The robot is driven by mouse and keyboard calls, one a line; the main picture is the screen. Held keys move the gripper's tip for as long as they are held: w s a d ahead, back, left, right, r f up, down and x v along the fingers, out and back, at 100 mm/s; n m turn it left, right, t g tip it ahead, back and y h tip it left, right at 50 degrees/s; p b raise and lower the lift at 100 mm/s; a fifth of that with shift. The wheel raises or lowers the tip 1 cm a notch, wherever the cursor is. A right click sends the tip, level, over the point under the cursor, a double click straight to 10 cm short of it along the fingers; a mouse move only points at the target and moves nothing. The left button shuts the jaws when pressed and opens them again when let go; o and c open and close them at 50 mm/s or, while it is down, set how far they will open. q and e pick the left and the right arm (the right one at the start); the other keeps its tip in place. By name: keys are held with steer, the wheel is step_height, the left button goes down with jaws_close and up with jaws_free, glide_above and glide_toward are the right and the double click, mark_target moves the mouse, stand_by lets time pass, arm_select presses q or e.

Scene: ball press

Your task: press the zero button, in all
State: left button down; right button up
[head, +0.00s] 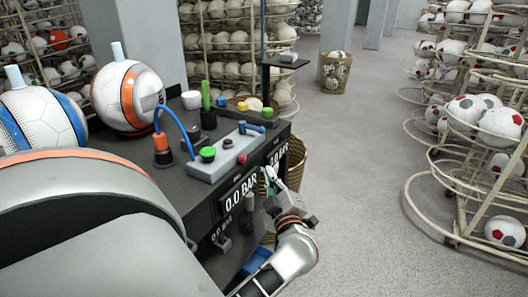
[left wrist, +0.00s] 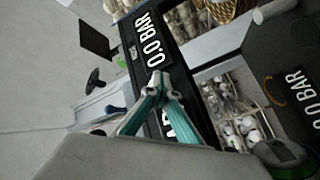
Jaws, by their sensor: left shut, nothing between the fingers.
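My left gripper (head: 272,180) is shut and empty at the front face of the dark bench, beside a display (head: 240,190) reading 0.0 BAR. In the left wrist view its teal fingers (left wrist: 158,78) meet at the tips in front of a 0.0 BAR display (left wrist: 150,38). I cannot tell whether the tips touch the panel. No button marked zero can be made out; the fingers may hide it. My right gripper is not in view.
A white and orange ball (head: 118,95) and a white and blue ball (head: 40,120) rest at the bench's left. A blue hose (head: 175,120) arches over the top. Wire ball racks (head: 465,150) stand right. The floor (head: 365,180) between is clear.

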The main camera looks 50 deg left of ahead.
arm_select(q)
steer(key=shift+w+d+p, duration=0.2)
steer(key=shift+d+p, duration=0.15)
steer(key=shift+d, duration=0.25)
steer(key=d, duration=0.1)
steer(key=w+d, duration=0.1)
steer(key=d, duration=0.1)
steer(key=d+p, duration=0.1)
steer(key=d, duration=0.1)
steer(key=shift+w+d, duration=0.1)
steer(key=shift+w, duration=0.2)
stand_by(0.4)
stand_by(0.5)
